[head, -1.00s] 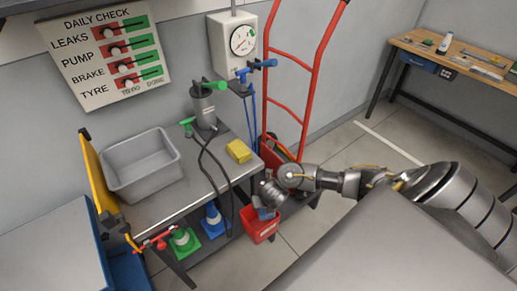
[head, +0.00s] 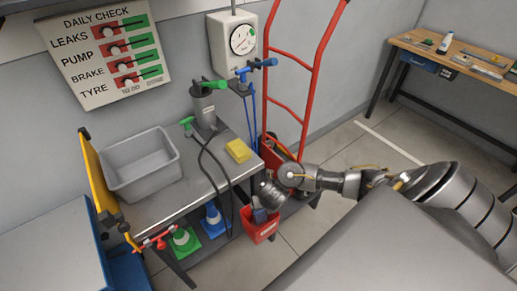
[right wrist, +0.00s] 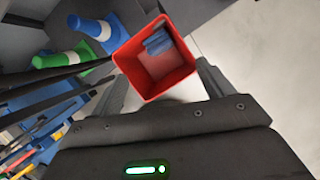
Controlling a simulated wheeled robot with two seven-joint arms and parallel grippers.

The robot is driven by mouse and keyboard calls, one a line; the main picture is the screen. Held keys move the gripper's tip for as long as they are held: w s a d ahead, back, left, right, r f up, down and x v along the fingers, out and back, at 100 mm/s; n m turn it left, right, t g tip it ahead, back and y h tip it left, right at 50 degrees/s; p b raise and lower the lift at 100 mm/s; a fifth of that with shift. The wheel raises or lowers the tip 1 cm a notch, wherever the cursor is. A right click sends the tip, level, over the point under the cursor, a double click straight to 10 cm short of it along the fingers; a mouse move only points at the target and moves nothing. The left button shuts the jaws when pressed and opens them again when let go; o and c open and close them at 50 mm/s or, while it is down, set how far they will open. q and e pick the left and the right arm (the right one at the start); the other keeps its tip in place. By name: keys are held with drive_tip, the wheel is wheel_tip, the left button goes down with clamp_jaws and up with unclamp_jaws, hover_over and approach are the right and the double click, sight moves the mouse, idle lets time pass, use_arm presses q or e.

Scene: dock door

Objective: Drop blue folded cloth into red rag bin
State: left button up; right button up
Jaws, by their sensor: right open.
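The red rag bin (head: 261,231) stands low beside the right end of the grey bench. In the right wrist view the red bin (right wrist: 150,82) is seen from above, and the blue folded cloth (right wrist: 158,42) lies inside it, against the wall at the top of the picture. My right gripper (head: 260,214) is just over the bin in the head view. In the right wrist view its fingers (right wrist: 161,72) are spread apart with nothing held between them. The cloth cannot be made out in the head view. My left gripper is not in view.
The grey bench (head: 205,181) holds a grey tub (head: 142,167), a yellow sponge (head: 238,150) and a grey canister (head: 204,105). Green and blue cones (head: 215,222) stand on its lower shelf. A red hand truck (head: 304,85) leans behind the bin. Floor to the right is clear.

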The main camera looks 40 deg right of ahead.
drive_tip(key=p+v, duration=0.6)
drive_tip(key=v, duration=0.3)
drive_tip(key=shift+s+r, duration=0.15)
drive_tip(key=shift+r, duration=0.2)
